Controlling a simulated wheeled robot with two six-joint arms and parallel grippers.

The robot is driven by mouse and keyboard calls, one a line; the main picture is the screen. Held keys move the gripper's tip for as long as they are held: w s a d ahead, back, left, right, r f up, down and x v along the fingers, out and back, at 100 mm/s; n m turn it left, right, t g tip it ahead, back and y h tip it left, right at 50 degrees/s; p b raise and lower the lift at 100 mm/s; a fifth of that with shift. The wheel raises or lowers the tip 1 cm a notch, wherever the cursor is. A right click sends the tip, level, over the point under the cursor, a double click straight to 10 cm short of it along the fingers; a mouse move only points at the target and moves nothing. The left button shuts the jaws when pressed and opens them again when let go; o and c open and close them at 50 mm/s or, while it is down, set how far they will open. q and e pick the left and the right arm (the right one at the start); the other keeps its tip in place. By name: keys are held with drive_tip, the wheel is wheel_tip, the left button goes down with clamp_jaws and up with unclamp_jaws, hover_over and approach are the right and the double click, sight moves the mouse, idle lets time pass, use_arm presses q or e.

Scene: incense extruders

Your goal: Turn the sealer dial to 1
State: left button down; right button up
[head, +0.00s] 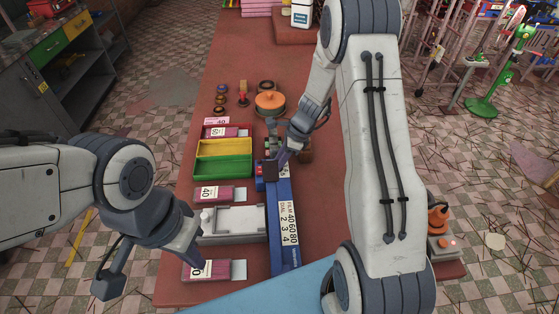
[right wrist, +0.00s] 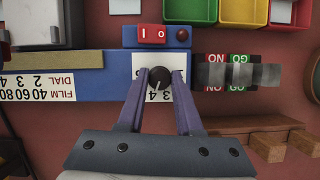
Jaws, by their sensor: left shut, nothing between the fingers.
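The sealer is a long blue bar (head: 275,235) on the red table, with a film and dial chart (head: 289,222) on top. Its dial (right wrist: 159,77) is a round black knob on a numbered white plate in the right wrist view. The knob's white mark points down and slightly left, by the 3 and 4; the 1 is not clearly readable. My right gripper (right wrist: 161,76) has one purple finger on each side of the knob, apparently touching it. My left gripper (head: 192,260) is shut and empty, over a pink packet at the near left.
Metal clips with ON and GO labels (right wrist: 238,57) are to the right. A green bin (head: 222,167), a yellow bin (head: 225,148) and a grey tray (head: 235,223) stand left of the sealer.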

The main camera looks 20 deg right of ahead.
clamp_jaws()
